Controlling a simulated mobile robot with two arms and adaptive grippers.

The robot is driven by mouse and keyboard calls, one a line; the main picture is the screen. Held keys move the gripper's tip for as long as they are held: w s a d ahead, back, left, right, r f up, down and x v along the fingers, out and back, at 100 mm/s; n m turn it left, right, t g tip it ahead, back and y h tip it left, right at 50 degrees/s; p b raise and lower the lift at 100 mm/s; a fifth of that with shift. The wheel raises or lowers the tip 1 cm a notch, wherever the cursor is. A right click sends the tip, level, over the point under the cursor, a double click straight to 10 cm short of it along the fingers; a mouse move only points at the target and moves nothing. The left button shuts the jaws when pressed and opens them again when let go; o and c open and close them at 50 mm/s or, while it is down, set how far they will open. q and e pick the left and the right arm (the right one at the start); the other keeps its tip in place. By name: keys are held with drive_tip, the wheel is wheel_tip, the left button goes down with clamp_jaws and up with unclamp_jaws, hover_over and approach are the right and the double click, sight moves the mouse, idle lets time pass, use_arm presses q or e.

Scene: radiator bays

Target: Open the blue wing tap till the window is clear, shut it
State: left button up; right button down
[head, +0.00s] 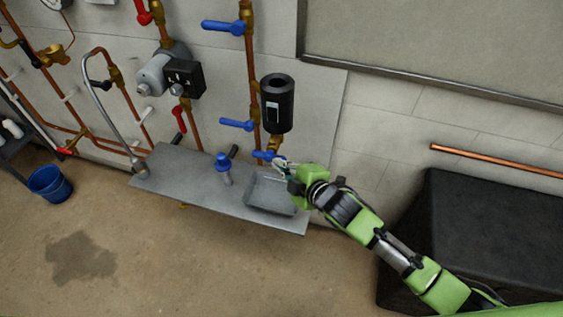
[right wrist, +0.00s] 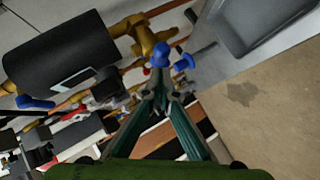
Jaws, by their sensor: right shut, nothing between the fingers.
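The blue wing tap (head: 266,155) sits on the brass fitting below a black cylinder (head: 277,104) on the wall pipe. In the right wrist view the tap (right wrist: 160,53) is just beyond my fingertips. The cylinder has a small pale window (head: 272,112); it also shows in the right wrist view (right wrist: 78,78). The window looks pale, but its contents are too small to tell. My right gripper (head: 279,163) is shut and empty, with its tips close to the tap; I cannot tell if they touch it. My left gripper is not in view.
Blue lever valves (head: 236,124) sit on the same pipe. A black box (head: 470,240) stands at the right. A blue bucket (head: 50,184) is on the floor at left.

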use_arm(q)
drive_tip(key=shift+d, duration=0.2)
use_arm(e)
drive_tip(key=shift+w+d+f, duration=0.15)
drive_tip(key=shift+w+f, duration=0.1)
drive_tip(key=shift+w, duration=0.1)
